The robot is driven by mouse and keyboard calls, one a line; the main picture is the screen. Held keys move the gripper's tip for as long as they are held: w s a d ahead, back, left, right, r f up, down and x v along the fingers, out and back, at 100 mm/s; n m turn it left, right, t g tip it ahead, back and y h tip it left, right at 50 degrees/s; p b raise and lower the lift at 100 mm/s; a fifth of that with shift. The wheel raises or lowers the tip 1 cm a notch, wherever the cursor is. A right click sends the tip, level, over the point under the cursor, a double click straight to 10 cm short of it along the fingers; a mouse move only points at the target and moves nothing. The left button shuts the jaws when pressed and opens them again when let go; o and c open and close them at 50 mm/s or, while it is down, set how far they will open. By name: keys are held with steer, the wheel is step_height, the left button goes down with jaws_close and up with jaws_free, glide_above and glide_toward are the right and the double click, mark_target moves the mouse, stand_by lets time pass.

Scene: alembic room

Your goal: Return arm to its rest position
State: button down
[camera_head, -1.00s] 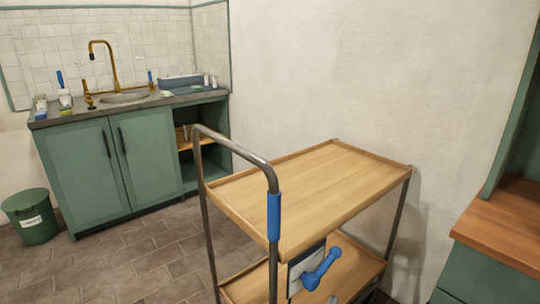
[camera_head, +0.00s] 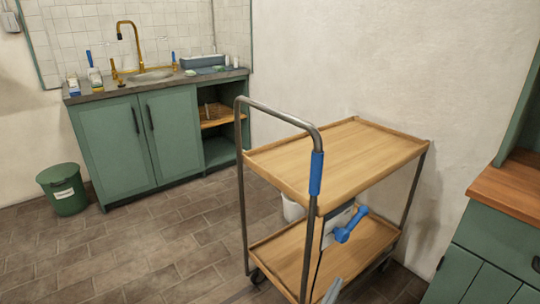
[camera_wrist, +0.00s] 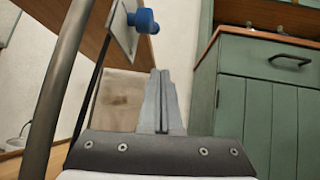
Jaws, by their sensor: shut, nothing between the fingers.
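My gripper (camera_wrist: 160,75) shows in the wrist view with its two grey fingers together and nothing between them. It is beside the wooden trolley, below the level of its top shelf. A small grey piece at the bottom edge of the head view may be part of my arm; I cannot tell. The trolley (camera_head: 335,160) has two wooden shelves, a bent metal rail and a blue grip (camera_head: 316,174). In the wrist view its metal rail (camera_wrist: 55,95) passes close on the left.
A pale panel with a blue knob (camera_head: 350,224) hangs under the trolley's top shelf. A green cabinet with a wooden top (camera_head: 515,190) stands on the right. A sink counter (camera_head: 160,80) and green bin (camera_head: 63,190) are at the back left. The tiled floor between is clear.

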steer(key=s+d+r+m+g+y, duration=0.1)
steer(key=s+d+r+m+g, duration=0.25)
steer(key=r+m+g, duration=0.65)
steer(key=s+d+r+m+g+y, duration=0.1)
steer(key=s+d+r+m+g, duration=0.25)
steer(key=r+m+g, duration=0.65)
steer(key=s+a+r+m+t+y, duration=0.3)
steer(key=s+a+r+m+y, duration=0.25)
steer(key=s+r+y, duration=0.3)
steer(key=s+a+r+m+t+y, duration=0.35)
steer(key=s+a+r+y, duration=0.35)
steer(key=s+r, duration=0.25)
step_height(320, 180, up, 25)
steer(key=p, duration=2.5)
steer(key=shift+s+r+p, duration=0.15)
steer(key=shift+s+p, duration=0.15)
steer(key=shift+p, duration=0.1)
steer(key=c, duration=1.6)
jaws_free()
steer(key=shift+g, duration=0.25)
